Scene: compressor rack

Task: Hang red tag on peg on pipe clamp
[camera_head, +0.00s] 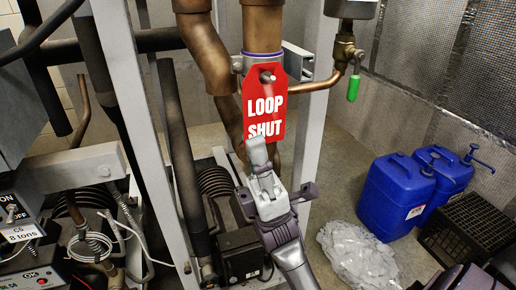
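The red tag (262,108), lettered "LOOP SHUT", is upright in front of the copper pipe (263,28). The metal pipe clamp (239,64) is at the tag's top edge. The light tip of the peg (267,76) shows at the hole near the top of the tag; how far it passes through cannot be told. My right gripper (257,152) comes up from below, with a grey finger over the tag's lower edge, and looks shut on it. The other finger is hidden. My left gripper is not in view.
White frame posts (312,110) stand on both sides of the pipes. A thin copper pipe (318,84) and a valve with a green handle (353,88) are right of the tag. Blue canisters (397,195), a black crate (470,232) and clear plastic (355,255) are on the floor.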

